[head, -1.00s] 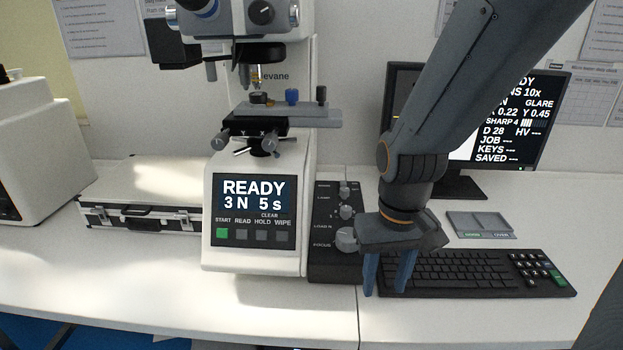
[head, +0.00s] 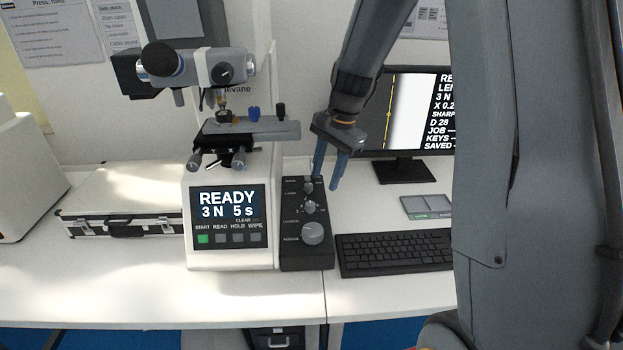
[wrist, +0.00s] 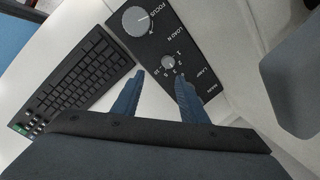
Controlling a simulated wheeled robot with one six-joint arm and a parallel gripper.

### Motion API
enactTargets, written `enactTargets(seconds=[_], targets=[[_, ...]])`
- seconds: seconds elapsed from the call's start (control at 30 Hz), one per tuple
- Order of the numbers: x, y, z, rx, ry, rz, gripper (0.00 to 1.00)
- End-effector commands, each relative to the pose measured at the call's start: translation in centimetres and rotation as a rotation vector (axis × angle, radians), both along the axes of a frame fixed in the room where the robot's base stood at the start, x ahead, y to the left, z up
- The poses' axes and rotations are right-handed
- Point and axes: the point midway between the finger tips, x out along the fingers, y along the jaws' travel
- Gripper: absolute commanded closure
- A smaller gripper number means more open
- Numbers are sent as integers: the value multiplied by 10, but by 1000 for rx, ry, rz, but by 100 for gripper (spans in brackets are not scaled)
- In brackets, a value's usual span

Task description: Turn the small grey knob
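A black control box (head: 306,258) carries a column of grey knobs. The large focus knob (head: 313,233) is nearest the front. A smaller grey knob (head: 309,207) with a numbered dial sits behind it; it also shows in the wrist view (wrist: 168,62). Another small knob (head: 307,187) is farther back; I cannot make it out in the wrist view, where a finger covers part of the box. My gripper (head: 325,182) is open and empty, fingers down, by the rear right of the box. In the wrist view my fingertips (wrist: 160,75) straddle the area just short of the numbered knob.
The hardness tester (head: 230,250) stands directly left of the box, its screen reading READY, 3 N, 5 s. Bare white table is in front.

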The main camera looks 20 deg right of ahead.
Motion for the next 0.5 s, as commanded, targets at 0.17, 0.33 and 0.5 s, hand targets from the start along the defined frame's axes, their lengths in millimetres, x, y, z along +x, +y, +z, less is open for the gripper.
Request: enactTargets(seconds=[0.17,0.33,0.5], targets=[[64,-11,-16,134,113,-350,61],[97,-17,-24,217,189,-549,61],[107,-16,-29,245,218,-616,61]])
